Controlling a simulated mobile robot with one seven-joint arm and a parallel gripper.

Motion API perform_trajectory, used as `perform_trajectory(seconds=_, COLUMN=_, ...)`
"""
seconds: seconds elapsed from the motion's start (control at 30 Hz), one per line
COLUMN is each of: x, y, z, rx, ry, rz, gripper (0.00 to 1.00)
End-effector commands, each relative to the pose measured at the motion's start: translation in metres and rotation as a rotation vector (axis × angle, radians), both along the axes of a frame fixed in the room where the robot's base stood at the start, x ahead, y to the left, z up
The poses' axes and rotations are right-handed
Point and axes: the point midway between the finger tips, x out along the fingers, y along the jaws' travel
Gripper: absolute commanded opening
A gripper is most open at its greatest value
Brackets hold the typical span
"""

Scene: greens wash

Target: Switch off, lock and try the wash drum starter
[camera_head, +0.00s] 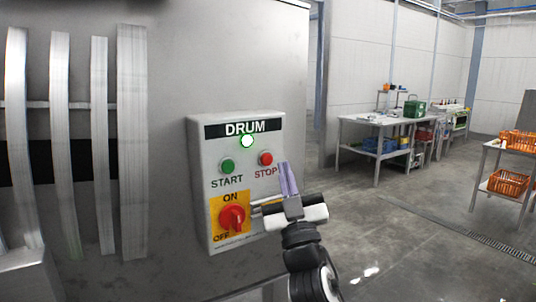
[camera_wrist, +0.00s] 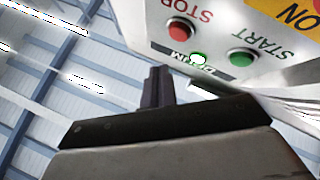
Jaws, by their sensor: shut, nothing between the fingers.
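The grey drum starter box (camera_head: 201,150) is fixed to a steel housing, labelled DRUM. Its lamp (camera_head: 247,141) glows green-white, also in the wrist view (camera_wrist: 198,59). Below are a green START button (camera_head: 227,166) and a red STOP button (camera_head: 265,158). The red rotary switch (camera_head: 232,217) sits on a yellow ON/OFF plate; I cannot tell exactly where its handle points. My gripper (camera_head: 285,168) is shut and empty, fingers pointing up, in front of the box's right edge beside STOP. Its closed fingers also show in the wrist view (camera_wrist: 156,82). No padlock is recognisable.
Vertical metal strips (camera_head: 130,140) stand left of the box. A work table (camera_head: 352,124) with a green crate (camera_head: 414,109) is at the back. Orange baskets (camera_head: 508,183) sit on a rack at the right. The floor between is open.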

Motion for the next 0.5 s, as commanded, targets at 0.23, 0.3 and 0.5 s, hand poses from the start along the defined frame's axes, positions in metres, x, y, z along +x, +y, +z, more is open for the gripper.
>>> perform_trajectory(seconds=0.23, x=0.019, y=0.013, z=0.0, rx=0.0, ry=0.001, rz=0.001, gripper=0.0)
perform_trajectory(seconds=0.3, x=0.021, y=0.015, z=0.0, rx=-0.001, ry=0.0, rz=0.001, gripper=0.0)
perform_trajectory(seconds=0.5, x=0.023, y=0.016, z=-0.001, rx=-0.001, ry=0.001, rz=-0.001, gripper=0.0)
